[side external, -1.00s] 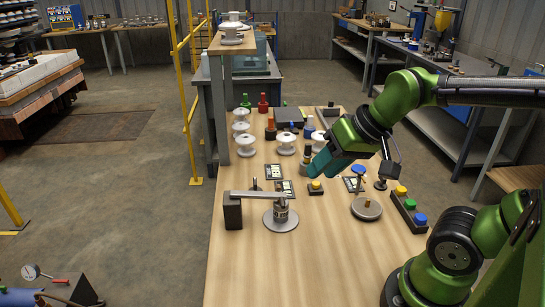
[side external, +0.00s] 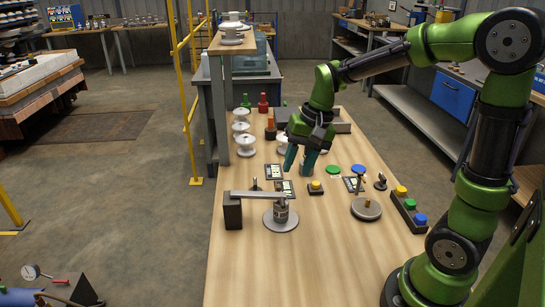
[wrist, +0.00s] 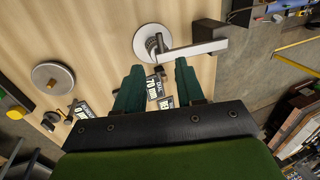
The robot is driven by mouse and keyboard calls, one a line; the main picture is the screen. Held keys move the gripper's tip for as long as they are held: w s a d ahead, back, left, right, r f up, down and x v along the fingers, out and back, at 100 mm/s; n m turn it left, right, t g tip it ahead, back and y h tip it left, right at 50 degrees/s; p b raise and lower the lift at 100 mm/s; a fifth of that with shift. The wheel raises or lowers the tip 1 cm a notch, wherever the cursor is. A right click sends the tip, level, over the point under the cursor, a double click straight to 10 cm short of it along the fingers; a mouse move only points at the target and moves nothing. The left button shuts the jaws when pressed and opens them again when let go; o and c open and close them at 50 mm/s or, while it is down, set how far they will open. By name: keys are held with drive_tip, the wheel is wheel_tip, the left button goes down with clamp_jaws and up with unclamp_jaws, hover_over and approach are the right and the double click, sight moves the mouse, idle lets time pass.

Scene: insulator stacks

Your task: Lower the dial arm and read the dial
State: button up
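The dial arm (side external: 258,194) is a flat grey bar running level from a dark upright block (side external: 232,210) to above a short metal post (side external: 281,212) on a round grey plate (side external: 282,221). In the wrist view the bar (wrist: 192,49) passes beyond my fingertips. A printed "DIAL" card (wrist: 153,87) lies on the table and shows between my fingers, partly readable, perhaps "70 mm". My gripper (side external: 299,168) has teal fingers pointing down, behind the dial arm and above the table. In the wrist view my gripper (wrist: 158,68) is open and empty.
A yellow button (side external: 315,187), a round plate with a knob (side external: 366,208) and a three-button box (side external: 408,210) stand to the right. The near table is clear.

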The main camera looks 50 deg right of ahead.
sight(283, 202)
drive_tip(key=x, duration=1)
drive_tip(key=shift+d, duration=0.1)
clamp_jaws()
drive_tip(key=shift+r, duration=0.1)
